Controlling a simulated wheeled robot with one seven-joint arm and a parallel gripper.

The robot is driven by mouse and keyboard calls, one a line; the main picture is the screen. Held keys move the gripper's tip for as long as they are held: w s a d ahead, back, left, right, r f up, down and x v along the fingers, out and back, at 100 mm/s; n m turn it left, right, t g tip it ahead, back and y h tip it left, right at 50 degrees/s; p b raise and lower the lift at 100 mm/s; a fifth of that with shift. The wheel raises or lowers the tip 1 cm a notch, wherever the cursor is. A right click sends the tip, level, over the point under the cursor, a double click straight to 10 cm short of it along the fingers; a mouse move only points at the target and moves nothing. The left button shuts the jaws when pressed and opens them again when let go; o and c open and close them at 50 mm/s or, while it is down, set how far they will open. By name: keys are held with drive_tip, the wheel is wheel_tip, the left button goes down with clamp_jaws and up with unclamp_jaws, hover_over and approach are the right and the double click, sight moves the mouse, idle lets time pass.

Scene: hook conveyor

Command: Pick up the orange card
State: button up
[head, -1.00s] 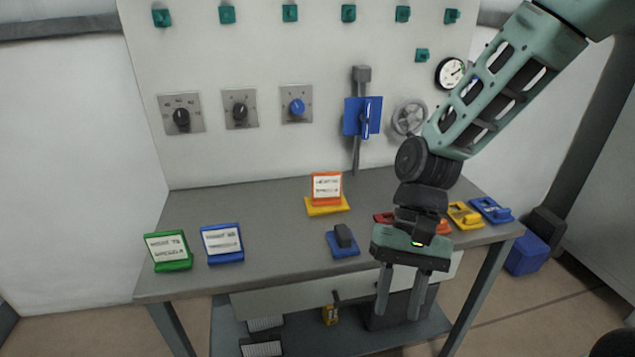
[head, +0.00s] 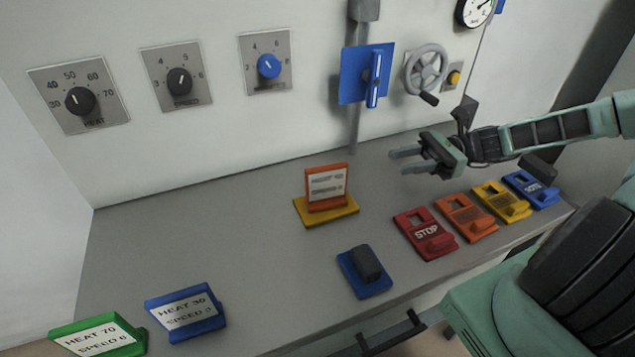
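The orange card (head: 327,187) stands upright on a yellow base (head: 341,211) in the middle of the grey bench in the head view. It carries a white label with HEAT and SPEED text, partly hard to read. My gripper (head: 398,162) is to the right of the card and apart from it, above the back right part of the bench. Its two fingers point left toward the card's side, are spread apart and hold nothing.
A blue card (head: 186,311) and a green card (head: 99,338) stand front left on the bench (head: 200,230). A blue block with a dark knob (head: 366,270) lies in front. Red (head: 425,233), orange (head: 466,216), yellow (head: 502,200) and blue (head: 531,189) tags line the right. A handwheel (head: 426,70) is on the wall.

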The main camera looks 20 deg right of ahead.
sight(326, 199)
drive_tip(key=a, duration=0.7)
drive_tip(key=w+a+p, duration=0.1)
drive_tip(key=a, duration=0.2)
drive_tip(key=shift+a, duration=0.4)
drive_tip(key=shift+w+a+f, duration=0.1)
drive_tip(key=shift+w+a, duration=0.1)
drive_tip(key=shift+a, duration=0.85)
drive_tip(key=shift+w+a+f, duration=0.1)
drive_tip(key=shift+w+a, duration=0.05)
drive_tip(key=shift+a, duration=0.9)
drive_tip(key=shift+w+a, duration=0.2)
drive_tip(key=shift+a, duration=0.85)
clamp_jaws()
